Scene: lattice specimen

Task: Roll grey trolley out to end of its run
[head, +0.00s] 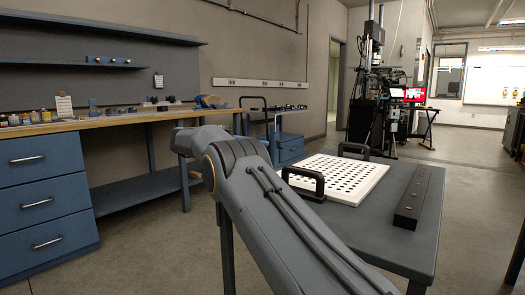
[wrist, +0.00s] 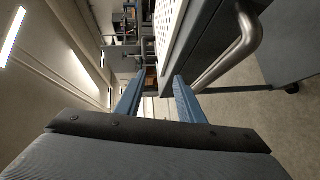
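The grey trolley (head: 365,240) stands at the right of the head view, its flat top partly hidden by my arm. The wrist view, tilted on its side, shows its grey side (wrist: 205,45), a bent metal tube handle (wrist: 235,58) and a dark caster (wrist: 291,87). My gripper (wrist: 158,78) shows in the wrist view as two blue fingers with a gap between them. It is open. The handle is to the right of the fingers, not between them; I cannot tell whether the right finger touches the trolley. The gripper is hidden in the head view.
A white perforated plate (head: 338,176) with two black handles and a dark bar (head: 413,197) lie on the trolley top. A workbench (head: 105,124) with blue drawers stands left, a blue cabinet (head: 288,149) behind. Open floor (head: 475,185) lies to the right.

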